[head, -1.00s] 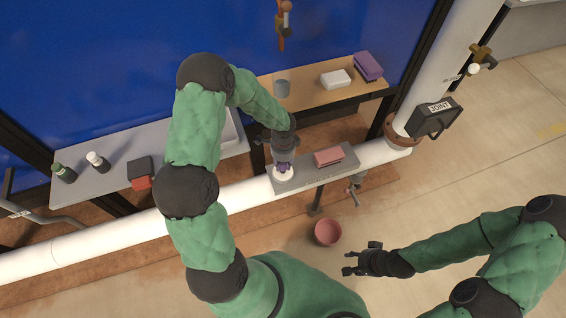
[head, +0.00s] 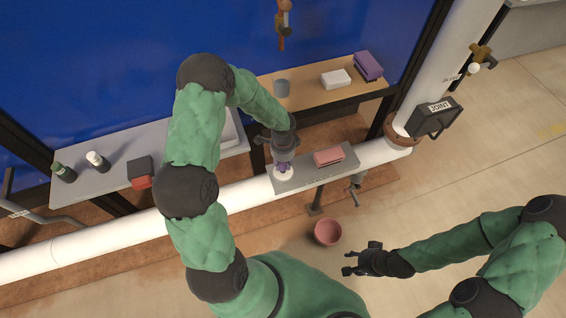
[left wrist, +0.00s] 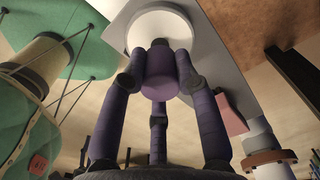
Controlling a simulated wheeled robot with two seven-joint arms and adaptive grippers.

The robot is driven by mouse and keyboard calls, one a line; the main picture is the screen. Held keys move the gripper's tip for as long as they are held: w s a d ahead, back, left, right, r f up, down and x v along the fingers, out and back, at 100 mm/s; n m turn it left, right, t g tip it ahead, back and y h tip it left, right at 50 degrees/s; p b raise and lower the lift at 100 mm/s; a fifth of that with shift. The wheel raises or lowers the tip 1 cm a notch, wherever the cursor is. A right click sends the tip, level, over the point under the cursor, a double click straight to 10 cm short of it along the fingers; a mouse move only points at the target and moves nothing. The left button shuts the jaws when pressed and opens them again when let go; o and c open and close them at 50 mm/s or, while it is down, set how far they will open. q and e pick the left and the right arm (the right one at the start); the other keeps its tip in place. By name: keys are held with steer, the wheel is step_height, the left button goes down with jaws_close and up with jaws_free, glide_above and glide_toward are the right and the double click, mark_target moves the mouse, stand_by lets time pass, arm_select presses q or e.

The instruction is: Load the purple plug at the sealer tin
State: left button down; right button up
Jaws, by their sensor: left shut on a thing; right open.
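My left gripper (head: 283,166) is at the white round tin (head: 283,175) on the left end of the grey plate. In the left wrist view its purple fingers (left wrist: 160,75) are shut on the purple plug (left wrist: 160,85). The white tin (left wrist: 172,28) shows just beyond the plug in that view. I cannot tell whether the plug touches it. My right gripper (head: 362,261) is open and empty, above the floor at the lower right.
The grey plate (head: 305,178) lies on the white pipe (head: 110,228) and bears a pink brick (head: 328,157). A pink bowl (head: 328,232) stands on the floor. The wooden shelf (head: 310,97) holds a grey cup (head: 282,88), a white block (head: 336,79) and a purple block (head: 368,66).

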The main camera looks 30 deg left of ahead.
arm_select(q)
steer(key=shift+r+p, duration=2.9)
steer(key=shift+r, duration=0.6)
